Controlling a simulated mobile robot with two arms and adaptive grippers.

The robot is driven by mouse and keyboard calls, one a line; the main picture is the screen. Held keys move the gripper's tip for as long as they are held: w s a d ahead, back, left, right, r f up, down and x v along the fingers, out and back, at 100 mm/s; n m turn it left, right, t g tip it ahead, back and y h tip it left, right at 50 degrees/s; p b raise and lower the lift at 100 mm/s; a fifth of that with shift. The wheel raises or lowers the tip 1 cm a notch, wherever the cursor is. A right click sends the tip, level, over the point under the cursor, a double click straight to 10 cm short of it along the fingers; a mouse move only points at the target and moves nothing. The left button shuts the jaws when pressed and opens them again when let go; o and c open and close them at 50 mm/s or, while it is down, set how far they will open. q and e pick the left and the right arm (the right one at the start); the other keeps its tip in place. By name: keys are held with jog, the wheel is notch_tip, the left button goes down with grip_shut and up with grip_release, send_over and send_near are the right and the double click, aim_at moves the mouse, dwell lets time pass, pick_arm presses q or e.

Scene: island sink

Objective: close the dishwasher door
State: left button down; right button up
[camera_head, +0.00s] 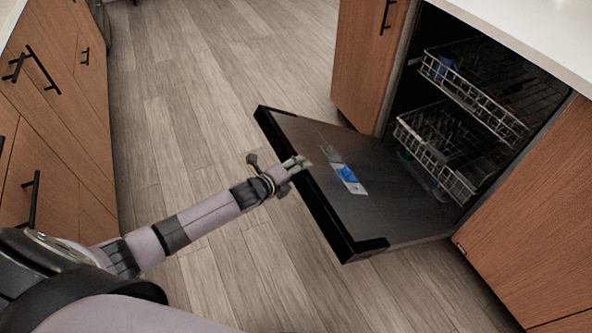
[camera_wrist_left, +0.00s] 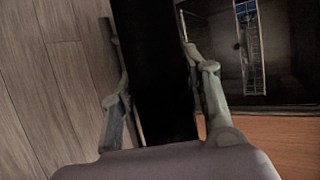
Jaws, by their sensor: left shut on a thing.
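The dishwasher door (camera_head: 318,205) is open, folded down and out from the cabinet, its dark inner face up with a blue-and-white patch (camera_head: 346,174) on it. My left gripper (camera_head: 300,163) reaches in from the left and is at the door's outer edge, around its middle. In the left wrist view, the fingers of my left gripper (camera_wrist_left: 146,30) lie on both sides of the black door edge (camera_wrist_left: 158,75), shut on it. My right gripper is not in view.
Inside the dishwasher are an upper rack (camera_head: 480,95) with a blue item (camera_head: 447,65) and a lower rack (camera_head: 435,150) with dishes. Wooden cabinets (camera_head: 530,210) flank it. More drawers (camera_head: 60,120) stand at the left, with clear wood floor (camera_head: 200,90) between.

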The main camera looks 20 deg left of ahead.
pick_arm(q)
jog(key=shift+w+r, duration=0.2)
jog(key=shift+r, duration=0.1)
jog(key=c, duration=1.3)
grip_release()
jog(key=o, duration=0.4)
jog(key=shift+s+f, duration=0.1)
jog(key=shift+f, duration=0.1)
jog(key=shift+s, duration=0.15)
jog(key=v, duration=1.1)
jog(key=shift+s+a+r, duration=0.1)
jog(key=shift+s+r, duration=0.15)
jog(key=shift+s, duration=0.05)
